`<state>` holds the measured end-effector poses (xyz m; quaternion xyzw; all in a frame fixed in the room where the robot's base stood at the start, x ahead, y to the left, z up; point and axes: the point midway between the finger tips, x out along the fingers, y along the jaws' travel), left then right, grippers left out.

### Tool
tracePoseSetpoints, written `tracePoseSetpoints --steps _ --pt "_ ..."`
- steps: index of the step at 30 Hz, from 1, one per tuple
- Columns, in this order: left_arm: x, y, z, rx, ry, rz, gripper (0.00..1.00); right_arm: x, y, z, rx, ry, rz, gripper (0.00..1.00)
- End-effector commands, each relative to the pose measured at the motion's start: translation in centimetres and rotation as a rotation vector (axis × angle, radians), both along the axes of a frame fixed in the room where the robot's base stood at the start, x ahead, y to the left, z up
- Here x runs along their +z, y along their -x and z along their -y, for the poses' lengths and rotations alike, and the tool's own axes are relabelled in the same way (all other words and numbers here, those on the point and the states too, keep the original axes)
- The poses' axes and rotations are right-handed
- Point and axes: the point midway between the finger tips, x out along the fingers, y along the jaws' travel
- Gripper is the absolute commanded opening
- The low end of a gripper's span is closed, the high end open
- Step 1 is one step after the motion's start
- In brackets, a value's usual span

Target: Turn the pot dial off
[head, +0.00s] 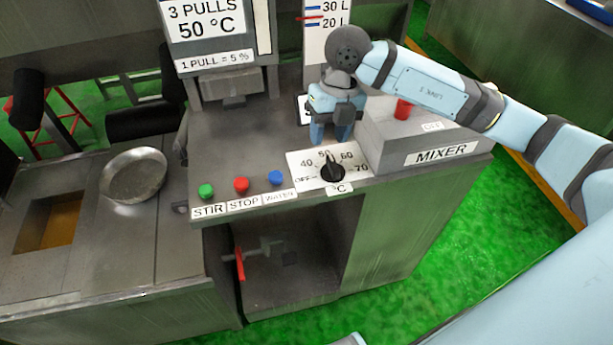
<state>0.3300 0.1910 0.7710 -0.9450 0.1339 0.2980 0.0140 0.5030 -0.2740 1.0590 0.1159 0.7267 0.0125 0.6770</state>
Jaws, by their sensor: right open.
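The pot dial (332,172) is a black knob on a white scale plate marked OFF, 40, 50, 60, 70 and °C. It sits on the steel console top, and its pointer appears to face up toward the 50 mark. My right gripper (331,136) is open and points down just behind the dial, above the console. Its fingertips are close to the far edge of the scale plate, and nothing shows between them. My left gripper is not in view.
Green, red and blue buttons (241,184) labelled STIR, STOP and a blurred word are left of the dial. The MIXER box (440,150) with a red switch (403,109) stands close on the right. A metal pan (134,175) lies on the left counter.

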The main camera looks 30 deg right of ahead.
Motion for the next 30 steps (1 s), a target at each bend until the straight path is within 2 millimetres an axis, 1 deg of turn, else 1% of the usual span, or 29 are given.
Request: tracePoseSetpoints --steps 1,3,6,8,11,14,18,24,27,30 --pt "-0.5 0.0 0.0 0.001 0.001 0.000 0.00 0.3 -0.6 1.6 -0.033 0.078 0.023 0.45" --pt "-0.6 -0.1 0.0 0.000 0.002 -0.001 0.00 0.9 -1.0 3.1 -0.068 0.150 0.039 0.45" --pt "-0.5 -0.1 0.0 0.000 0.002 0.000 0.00 1.1 -1.2 3.9 -0.091 0.194 0.048 0.45" --pt "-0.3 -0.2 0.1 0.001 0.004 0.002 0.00 0.7 -1.2 4.0 -0.093 0.199 0.047 0.45" --pt "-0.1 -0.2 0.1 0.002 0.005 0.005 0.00 -0.7 -1.2 4.0 -0.091 0.195 0.046 0.45" --pt "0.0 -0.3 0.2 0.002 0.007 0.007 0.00 -2.6 -1.1 3.9 -0.091 0.194 0.045 0.45" --pt "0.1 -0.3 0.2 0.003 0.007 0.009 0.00 -5.8 -1.1 4.0 -0.090 0.194 0.043 0.45" --pt "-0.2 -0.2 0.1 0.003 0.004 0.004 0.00 -9.6 -1.1 3.9 -0.089 0.192 0.045 0.45" --pt "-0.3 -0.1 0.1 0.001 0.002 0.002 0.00 -11.0 -1.1 3.9 -0.089 0.192 0.045 0.45" --pt "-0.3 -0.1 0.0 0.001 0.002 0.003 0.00 -11.8 -1.2 3.9 -0.089 0.191 0.047 0.45"
